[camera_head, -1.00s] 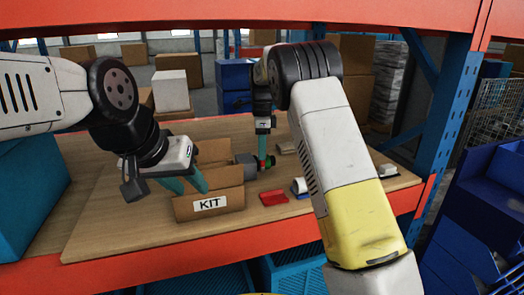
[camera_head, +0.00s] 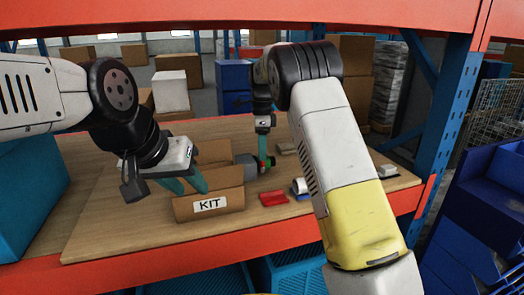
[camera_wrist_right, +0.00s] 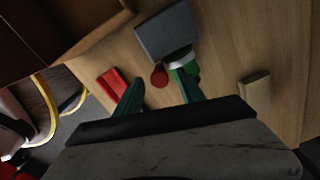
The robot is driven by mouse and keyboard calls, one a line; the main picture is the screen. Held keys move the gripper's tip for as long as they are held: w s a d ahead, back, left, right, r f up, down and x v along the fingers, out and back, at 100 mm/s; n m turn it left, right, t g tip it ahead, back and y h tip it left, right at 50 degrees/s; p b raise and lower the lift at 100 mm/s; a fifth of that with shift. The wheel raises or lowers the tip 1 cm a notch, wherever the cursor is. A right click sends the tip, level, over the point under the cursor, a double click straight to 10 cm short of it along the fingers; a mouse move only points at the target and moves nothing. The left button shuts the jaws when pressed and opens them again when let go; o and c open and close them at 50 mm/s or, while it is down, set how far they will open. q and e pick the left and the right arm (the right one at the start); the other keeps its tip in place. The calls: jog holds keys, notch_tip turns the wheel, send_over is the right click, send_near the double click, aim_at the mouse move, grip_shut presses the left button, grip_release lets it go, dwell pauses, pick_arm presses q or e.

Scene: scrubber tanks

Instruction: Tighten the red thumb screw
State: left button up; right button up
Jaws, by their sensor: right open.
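The red thumb screw (camera_wrist_right: 158,75) is a small red cylinder beside a grey block-shaped unit (camera_wrist_right: 167,32) with a white collar and a green part. In the head view, the grey unit (camera_head: 246,165) stands on the bench behind the box. My right gripper (camera_wrist_right: 160,92) is open, with its teal fingers on either side of the screw; I cannot tell whether they touch it. In the head view, my right gripper (camera_head: 262,150) points down at the unit. My left gripper (camera_head: 186,184) is open above the cardboard KIT box (camera_head: 209,206), its fingertips partly hidden by the box.
A red flat piece (camera_head: 273,198) lies on the wooden bench (camera_head: 125,220) right of the box. A small white-and-blue item (camera_head: 299,186) and another small item (camera_head: 388,171) lie farther right. A blue rack post (camera_head: 440,130) bounds the bench's right side.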

notch_tip(320, 180, up, 7)
jog(key=shift+r, duration=0.1)
dwell(0.5)
